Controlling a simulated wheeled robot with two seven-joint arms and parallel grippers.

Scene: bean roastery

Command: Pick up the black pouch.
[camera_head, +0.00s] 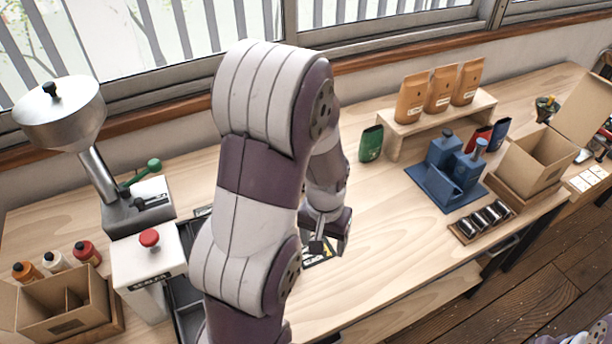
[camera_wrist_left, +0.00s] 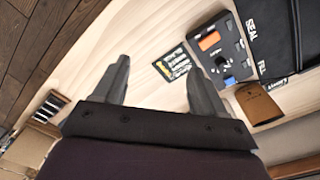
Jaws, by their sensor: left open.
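I cannot make out a clear black pouch in either view. A small flat black item with pale and yellow-green markings (camera_wrist_left: 173,63) lies on the table between the fingertips in the left wrist view; I cannot tell whether it is a pouch or a card. It shows partly in the head view (camera_head: 321,256), below my left gripper (camera_head: 322,240). My left gripper also shows in the left wrist view (camera_wrist_left: 158,66), its fingers spread and empty above the wood. My left arm hides the table's middle. My right gripper is out of view.
Kraft pouches (camera_head: 411,98) stand on a wooden riser (camera_head: 393,147), with a green pouch (camera_head: 371,143) beside it. A blue fixture (camera_head: 447,187) and open box (camera_head: 541,159) stand right. A hopper machine (camera_head: 61,113) stands left. The front middle table is clear.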

